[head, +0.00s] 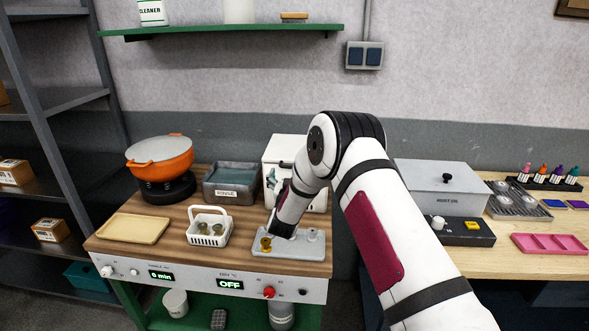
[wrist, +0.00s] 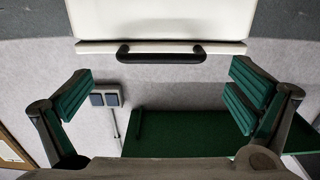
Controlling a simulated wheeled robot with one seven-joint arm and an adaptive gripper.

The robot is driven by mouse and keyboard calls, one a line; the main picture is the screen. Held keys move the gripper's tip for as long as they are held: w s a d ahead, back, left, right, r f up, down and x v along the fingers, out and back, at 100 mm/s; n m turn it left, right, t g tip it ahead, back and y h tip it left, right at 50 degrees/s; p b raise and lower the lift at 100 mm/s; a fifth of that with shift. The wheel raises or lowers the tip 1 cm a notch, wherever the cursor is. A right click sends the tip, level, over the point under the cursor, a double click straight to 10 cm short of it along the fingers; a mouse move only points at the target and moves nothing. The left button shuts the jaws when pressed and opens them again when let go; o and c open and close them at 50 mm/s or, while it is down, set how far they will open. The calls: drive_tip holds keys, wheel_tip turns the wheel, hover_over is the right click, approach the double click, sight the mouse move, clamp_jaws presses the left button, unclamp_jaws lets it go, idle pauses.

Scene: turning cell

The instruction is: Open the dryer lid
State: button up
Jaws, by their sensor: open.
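The dryer looks to be the white box (head: 283,150) at the back of the wooden bench, with a dark handle (head: 286,164) on its front; its lid looks shut. In the wrist view, a white panel edge (wrist: 165,22) fills the top, with the black bar handle (wrist: 161,53) along it. My gripper (head: 271,179) is in front of the white box, partly hidden by my own arm. Its green-padded fingers (wrist: 160,92) are spread wide and empty in the wrist view. The handle lies between them across the picture, ahead of the fingertips and apart from them.
An orange lidded bowl (head: 160,152), a grey tray (head: 232,183), a white basket (head: 208,228) and a tan tray (head: 133,228) stand left of my arm. A grey plate (head: 290,247) with small parts lies below it. A green shelf (head: 225,31) hangs above.

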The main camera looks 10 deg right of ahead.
drive_tip(key=x, duration=0.6)
drive_tip(key=shift+s, duration=0.1)
